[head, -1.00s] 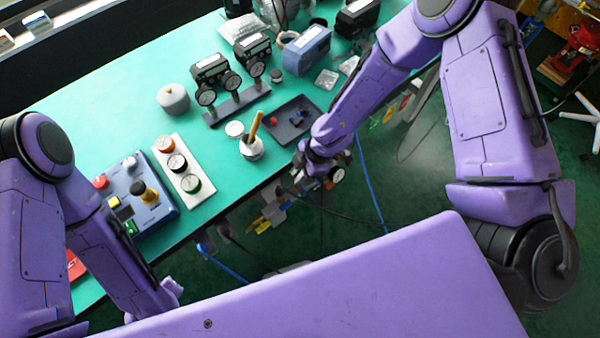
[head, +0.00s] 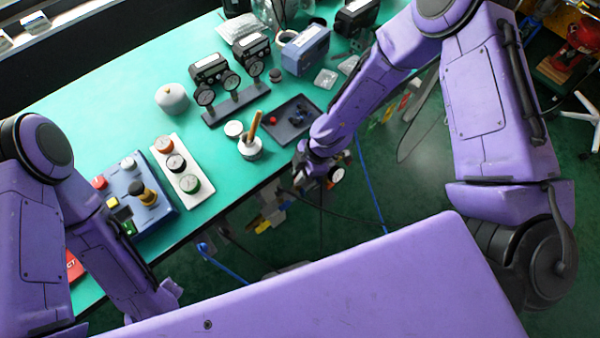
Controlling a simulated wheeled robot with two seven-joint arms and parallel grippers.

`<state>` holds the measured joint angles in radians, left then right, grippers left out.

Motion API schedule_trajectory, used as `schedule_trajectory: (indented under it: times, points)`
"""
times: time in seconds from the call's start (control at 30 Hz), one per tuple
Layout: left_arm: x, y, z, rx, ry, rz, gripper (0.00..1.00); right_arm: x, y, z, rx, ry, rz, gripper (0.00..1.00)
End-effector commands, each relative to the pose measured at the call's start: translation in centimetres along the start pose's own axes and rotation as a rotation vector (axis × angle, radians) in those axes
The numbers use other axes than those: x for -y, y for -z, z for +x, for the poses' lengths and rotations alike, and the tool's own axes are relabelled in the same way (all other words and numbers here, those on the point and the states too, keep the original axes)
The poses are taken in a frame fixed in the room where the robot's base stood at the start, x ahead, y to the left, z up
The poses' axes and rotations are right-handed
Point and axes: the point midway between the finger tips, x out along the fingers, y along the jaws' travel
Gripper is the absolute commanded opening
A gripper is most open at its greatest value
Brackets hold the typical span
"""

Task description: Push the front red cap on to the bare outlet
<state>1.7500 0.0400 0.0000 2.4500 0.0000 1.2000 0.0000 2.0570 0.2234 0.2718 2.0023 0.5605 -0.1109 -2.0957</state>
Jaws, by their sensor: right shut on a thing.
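A red cap (head: 273,120) lies in the dark tray (head: 275,132) near the table's front edge. Small blue parts (head: 298,115) lie in the tray's right part. My right gripper (head: 300,180) is just off the table's front edge, below and right of the tray. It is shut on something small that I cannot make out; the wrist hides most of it. A black positioner (head: 208,68) and a second one (head: 252,46) with round gauges stand on a grey rail. The bare outlet is too small to tell. My left gripper is not in view.
A white strip of knobs (head: 177,165) and a blue control box (head: 140,195) are at the left. A grey lidded jar (head: 172,98) stands behind. Green tabletop between them is free.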

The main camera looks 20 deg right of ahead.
Motion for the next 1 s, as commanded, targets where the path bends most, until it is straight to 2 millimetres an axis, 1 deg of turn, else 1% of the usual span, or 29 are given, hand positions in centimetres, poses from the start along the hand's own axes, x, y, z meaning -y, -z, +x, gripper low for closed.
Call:
schedule_trajectory:
  times: [0.27,1.0]
  points:
    - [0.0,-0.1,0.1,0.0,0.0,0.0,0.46,0.0,0.0,0.1,0.0,0.0,-0.001,0.0]
    - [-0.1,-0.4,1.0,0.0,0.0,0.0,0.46,0.0,-0.5,1.1,0.0,0.0,-0.001,0.0]
